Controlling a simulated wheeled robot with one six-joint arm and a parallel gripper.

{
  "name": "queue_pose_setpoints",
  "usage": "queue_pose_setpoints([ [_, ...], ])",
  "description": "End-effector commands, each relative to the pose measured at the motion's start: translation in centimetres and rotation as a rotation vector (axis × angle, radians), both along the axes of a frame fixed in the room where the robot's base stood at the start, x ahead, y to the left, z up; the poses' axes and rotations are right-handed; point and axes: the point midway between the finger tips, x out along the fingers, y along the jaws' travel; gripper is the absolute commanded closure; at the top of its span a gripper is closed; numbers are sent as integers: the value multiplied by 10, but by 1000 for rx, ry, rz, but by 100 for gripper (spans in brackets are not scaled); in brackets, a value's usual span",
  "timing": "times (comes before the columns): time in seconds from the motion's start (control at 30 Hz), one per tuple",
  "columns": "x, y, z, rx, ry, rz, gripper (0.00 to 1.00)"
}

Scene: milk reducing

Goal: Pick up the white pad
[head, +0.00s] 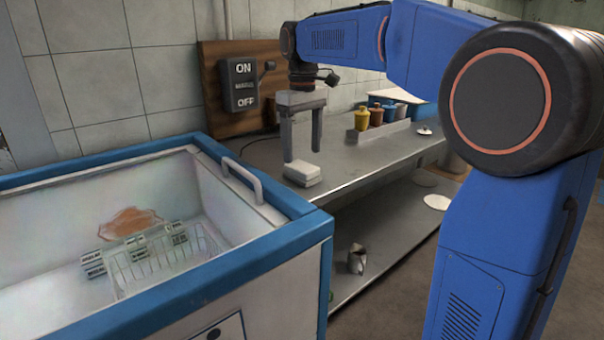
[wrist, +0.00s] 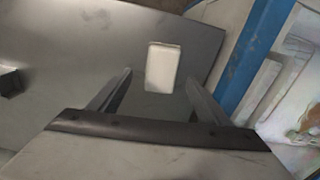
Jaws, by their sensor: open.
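The white pad (head: 302,174) lies on the grey metal counter, close to the counter's end by the freezer. It looks like a small, thick white block with a line along its side. My gripper (head: 301,157) points down above and around the near side of the pad in the head view, its fingers apart and empty. In the wrist view the pad (wrist: 162,67) lies ahead of the two open fingers (wrist: 163,78), roughly centred between them. I cannot tell the exact height of the fingertips over the counter.
The blue-rimmed freezer (head: 262,250) stands left of the counter (head: 345,165), with a wire basket (head: 160,258) inside. A wooden board with an ON/OFF switch (head: 242,86) is on the wall behind. Several coloured bottles (head: 375,115) stand farther right. A lower shelf (head: 385,240) holds a carton.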

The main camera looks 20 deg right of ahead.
Motion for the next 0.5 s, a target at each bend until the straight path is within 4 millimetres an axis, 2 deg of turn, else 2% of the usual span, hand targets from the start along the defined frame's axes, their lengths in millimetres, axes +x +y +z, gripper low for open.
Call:
queue_pose_setpoints([
  [0.23,-1,1,-15,0,1,0,30],
  [0.5,-3,2,-50,0,1,0,30],
])
